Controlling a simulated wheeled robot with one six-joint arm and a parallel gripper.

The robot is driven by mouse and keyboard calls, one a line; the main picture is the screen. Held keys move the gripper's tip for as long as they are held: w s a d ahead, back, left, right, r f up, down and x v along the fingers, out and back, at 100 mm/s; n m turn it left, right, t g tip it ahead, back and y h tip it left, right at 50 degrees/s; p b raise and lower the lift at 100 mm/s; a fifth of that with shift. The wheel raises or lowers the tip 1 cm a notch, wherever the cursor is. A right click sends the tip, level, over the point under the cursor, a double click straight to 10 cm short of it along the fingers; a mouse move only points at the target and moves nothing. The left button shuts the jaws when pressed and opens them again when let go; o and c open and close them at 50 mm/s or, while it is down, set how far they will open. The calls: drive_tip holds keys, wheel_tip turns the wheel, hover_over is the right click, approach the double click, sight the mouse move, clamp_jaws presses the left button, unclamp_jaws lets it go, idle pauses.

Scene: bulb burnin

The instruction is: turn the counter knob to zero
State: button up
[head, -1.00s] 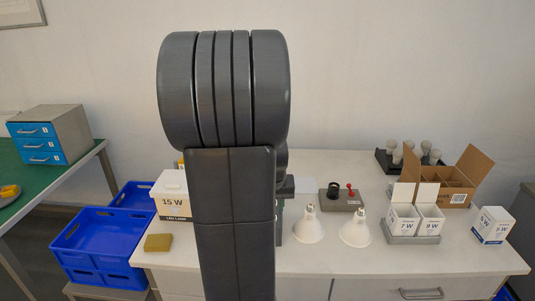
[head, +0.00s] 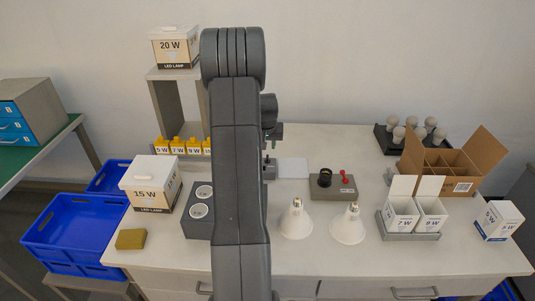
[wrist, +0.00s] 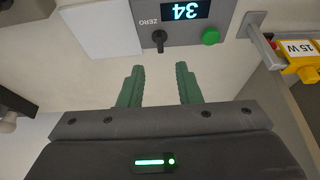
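The counter (wrist: 183,38) is a grey box at the top of the wrist view. Its lit display (wrist: 185,10) shows 34. A black knob (wrist: 159,40) sits beside the word ZERO, with a green button (wrist: 211,37) to its right. My gripper (wrist: 159,74) has two green fingers, spread apart with nothing between them. In the wrist view the knob lies just beyond the fingertips, roughly in line with the gap, not touched. In the head view the counter (head: 270,170) is partly hidden by my arm, with my gripper (head: 272,138) above it.
A white sheet (head: 293,168) lies beside the counter. A device with a red lever (head: 333,187), two white reflector lamps (head: 296,220), small cartons (head: 403,216) and an open cardboard box (head: 455,165) stand to the right. A 15 W box (head: 150,187) and grey socket block (head: 198,222) are left.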

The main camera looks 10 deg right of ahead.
drive_tip(key=p+x, duration=0.1)
drive_tip(key=x, duration=0.7)
drive_tip(key=shift+w+f+p, duration=0.15)
drive_tip(key=shift+f+p, duration=0.2)
clamp_jaws()
